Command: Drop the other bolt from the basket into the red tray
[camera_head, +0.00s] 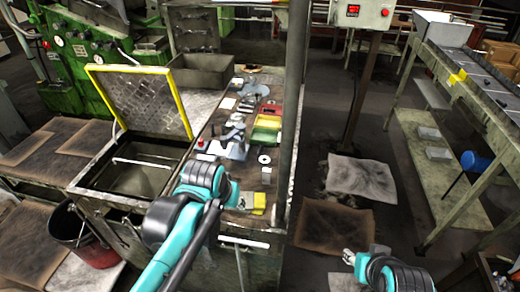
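The red tray (270,109) lies on the bench, above a yellow tray and a green one. My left arm reaches up from the bottom to the bench. Its wrist is below and left of the red tray. Grey parts just past the wrist may be my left gripper (237,150), but I cannot tell its fingers from the bench clutter. My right gripper (349,257) is low at the right, over the floor and away from the bench. Its fingers are too small to read. I cannot make out a bolt or be sure which container is the basket.
A yellow-framed panel (140,100) stands raised over an open tank (135,170). A grey bin (202,72) sits behind the bench. A vertical post (293,100) rises at the bench's right edge. A red bucket (85,240) stands at lower left. A conveyor table (465,75) is at right.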

